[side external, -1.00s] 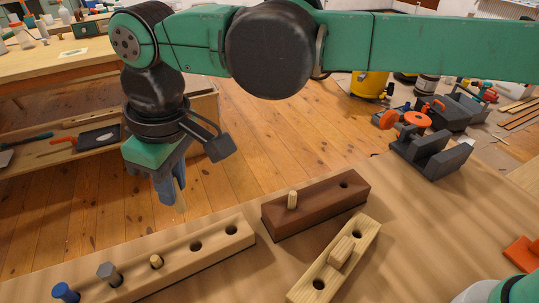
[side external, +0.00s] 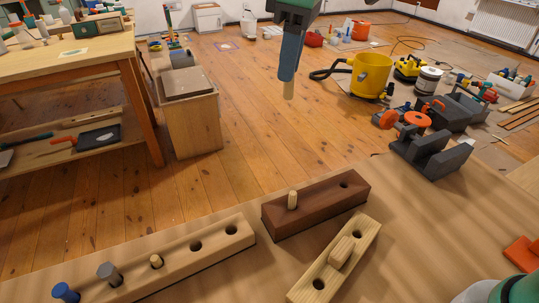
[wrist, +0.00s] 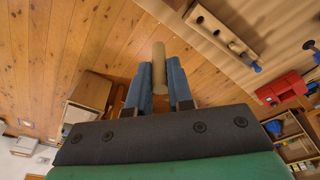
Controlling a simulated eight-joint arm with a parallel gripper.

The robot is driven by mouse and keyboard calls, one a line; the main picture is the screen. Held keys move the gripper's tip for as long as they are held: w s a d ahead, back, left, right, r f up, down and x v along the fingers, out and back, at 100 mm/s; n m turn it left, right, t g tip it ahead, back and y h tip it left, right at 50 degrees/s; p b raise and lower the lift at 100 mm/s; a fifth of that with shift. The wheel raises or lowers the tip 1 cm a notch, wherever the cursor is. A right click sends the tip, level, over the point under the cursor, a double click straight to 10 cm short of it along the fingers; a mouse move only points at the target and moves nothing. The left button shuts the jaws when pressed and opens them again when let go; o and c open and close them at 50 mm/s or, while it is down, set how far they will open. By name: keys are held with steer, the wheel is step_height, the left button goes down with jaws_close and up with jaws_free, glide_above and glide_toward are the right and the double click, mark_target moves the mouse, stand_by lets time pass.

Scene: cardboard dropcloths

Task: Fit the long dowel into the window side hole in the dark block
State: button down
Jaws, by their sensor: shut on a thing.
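The dark block (side external: 315,207) is a reddish-brown bar on the bench. My gripper (side external: 290,68) is shut on a pale round dowel, the long dowel (side external: 289,90), high above and behind the dark block in the side view. Only the dowel's lower end shows below the fingers there. In the wrist view the long dowel (wrist: 159,62) sticks out between the two blue fingers.
A long pale block (side external: 175,256) at front left holds a blue peg, a grey peg and a short dowel, with two empty holes. A smaller pale block (side external: 330,268) with a wooden piece sits in front of the dark block. A grey vice-like tool (side external: 433,155) stands right.

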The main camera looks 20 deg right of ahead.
glide_above(347, 175)
steer(key=s+a, duration=0.2)
steer(key=a, duration=0.1)
steer(key=f, duration=1.4)
steer(key=d+f, duration=0.1)
steer(key=f, duration=0.6)
steer(key=shift+f, duration=0.2)
steer(key=c, duration=0.8)
jaws_free()
steer(key=shift+r, duration=0.15)
